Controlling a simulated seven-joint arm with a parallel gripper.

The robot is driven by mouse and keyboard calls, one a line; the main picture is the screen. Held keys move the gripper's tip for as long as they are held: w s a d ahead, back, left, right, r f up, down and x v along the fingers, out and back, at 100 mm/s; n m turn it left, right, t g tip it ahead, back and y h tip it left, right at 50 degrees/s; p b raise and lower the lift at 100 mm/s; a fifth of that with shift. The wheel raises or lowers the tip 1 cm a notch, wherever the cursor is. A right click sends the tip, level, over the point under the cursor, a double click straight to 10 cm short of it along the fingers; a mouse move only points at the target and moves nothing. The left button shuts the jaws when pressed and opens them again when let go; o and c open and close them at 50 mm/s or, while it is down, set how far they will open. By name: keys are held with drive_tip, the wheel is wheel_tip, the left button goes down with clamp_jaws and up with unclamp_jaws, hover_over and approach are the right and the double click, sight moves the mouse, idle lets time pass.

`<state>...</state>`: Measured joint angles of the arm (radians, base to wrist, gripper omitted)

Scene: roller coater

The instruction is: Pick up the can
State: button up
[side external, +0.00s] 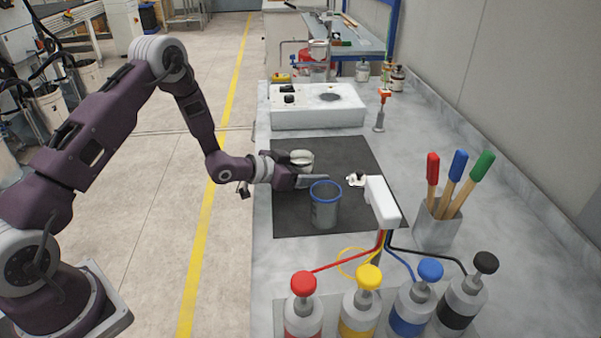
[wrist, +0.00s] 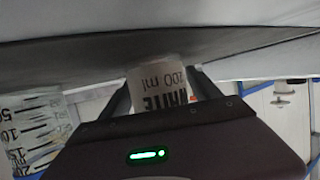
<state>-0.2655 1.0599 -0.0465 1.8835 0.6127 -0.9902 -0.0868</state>
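The can (side external: 301,160) is small and pale, standing on the dark mat (side external: 290,222). In the wrist view the can (wrist: 163,88) shows upside down, with "WHITE 200 ml" lettering, between the two fingers. My gripper (side external: 312,178) reaches in low from the left, with one finger on the near side of the can. That finger and the wrist hide part of the can. In the wrist view my gripper (wrist: 163,84) has its fingers spread on either side of the can; whether they touch it is hard to tell.
A blue-rimmed measuring cup (side external: 325,206) stands just in front of the gripper. A white dispenser head (side external: 382,203) is to its right. Several pump bottles (side external: 368,300) line the front. A white device (side external: 317,117) sits behind, and a brush holder (side external: 434,228) at right.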

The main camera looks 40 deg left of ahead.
drive_tip(key=c, duration=1.4)
wheel_tip(320, 180, up, 10)
drive_tip(key=shift+r, duration=0.1)
drive_tip(key=s+d+n+h, duration=0.1)
drive_tip(key=s+d, duration=0.2)
drive_tip(key=d, duration=0.3)
drive_tip(key=s+d+r+n, duration=0.1)
drive_tip(key=s+d, duration=0.2)
drive_tip(key=d, duration=0.3)
drive_tip(key=s+d+r+n+h, duration=0.1)
drive_tip(key=s+d+n, duration=0.1)
drive_tip(key=d, duration=0.4)
drive_tip(key=shift+s+d+h, duration=0.25)
drive_tip(key=shift+s+h, duration=0.05)
drive_tip(key=shift+s, duration=0.1)
